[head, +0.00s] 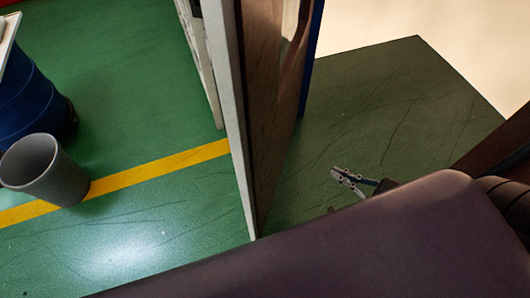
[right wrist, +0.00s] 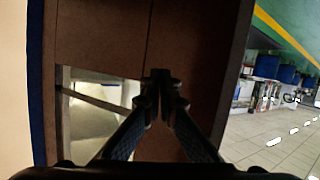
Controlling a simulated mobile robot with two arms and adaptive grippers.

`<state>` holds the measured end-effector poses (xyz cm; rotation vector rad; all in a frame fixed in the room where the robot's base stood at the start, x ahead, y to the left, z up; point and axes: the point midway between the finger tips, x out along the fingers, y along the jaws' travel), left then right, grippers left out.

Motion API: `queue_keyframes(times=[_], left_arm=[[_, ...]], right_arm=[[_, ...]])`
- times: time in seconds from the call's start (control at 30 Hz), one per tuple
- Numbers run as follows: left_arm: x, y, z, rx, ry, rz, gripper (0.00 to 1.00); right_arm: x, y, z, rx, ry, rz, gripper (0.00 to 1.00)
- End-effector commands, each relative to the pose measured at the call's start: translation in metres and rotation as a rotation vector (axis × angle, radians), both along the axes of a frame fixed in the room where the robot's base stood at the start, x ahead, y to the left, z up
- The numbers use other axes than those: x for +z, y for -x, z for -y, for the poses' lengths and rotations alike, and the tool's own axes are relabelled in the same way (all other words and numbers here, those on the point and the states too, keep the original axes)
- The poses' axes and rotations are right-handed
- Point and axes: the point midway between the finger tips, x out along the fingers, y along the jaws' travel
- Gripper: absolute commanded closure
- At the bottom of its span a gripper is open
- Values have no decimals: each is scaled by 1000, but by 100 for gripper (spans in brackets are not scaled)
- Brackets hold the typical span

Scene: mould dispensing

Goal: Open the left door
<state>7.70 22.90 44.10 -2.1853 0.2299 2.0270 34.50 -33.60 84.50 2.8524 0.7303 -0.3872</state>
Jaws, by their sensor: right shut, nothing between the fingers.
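A tall brown door panel (head: 268,100) with a pale edge stands near the middle of the head view, seen almost edge-on. In the right wrist view the brown door surface (right wrist: 105,32) fills the middle, with a dark vertical seam and a window (right wrist: 95,110) low on the left. I cannot tell whether this is the left door or whether it is ajar; no handle is clear. My right gripper (head: 345,176) is to the right of the panel, apart from it in the head view. In the right wrist view its fingertips (right wrist: 160,82) are together and empty, before the seam. My left gripper is not in view.
A grey bin (head: 62,175) and a blue barrel (head: 30,95) stand at the left, by a yellow floor line (head: 150,177). A blue edge (head: 312,50) borders the panel's far side. Green floor (head: 400,100) is clear right of the panel, up to a pale area.

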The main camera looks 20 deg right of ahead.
Motion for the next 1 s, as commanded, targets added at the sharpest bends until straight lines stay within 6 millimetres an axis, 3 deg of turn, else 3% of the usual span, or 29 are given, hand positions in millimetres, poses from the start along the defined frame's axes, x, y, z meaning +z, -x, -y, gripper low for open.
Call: queue_keyframes(times=[0.03, 0.1, 0.2, 0.3, 0.43, 0.63, 1.0], left_arm=[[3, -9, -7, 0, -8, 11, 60], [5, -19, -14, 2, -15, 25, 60], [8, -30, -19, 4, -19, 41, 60], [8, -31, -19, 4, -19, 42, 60], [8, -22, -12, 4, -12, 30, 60], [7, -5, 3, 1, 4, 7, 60], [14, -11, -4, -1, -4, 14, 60]], right_arm=[[38, 3, -26, 94, -47, 41, 100], [81, 9, -58, 207, -118, 89, 100], [127, 23, -94, 334, -202, 128, 100], [154, 34, -115, 410, -254, 148, 100], [165, 38, -125, 442, -278, 156, 100], [166, 25, -141, 440, -279, 161, 100], [167, -8, -184, 438, -276, 162, 100]])
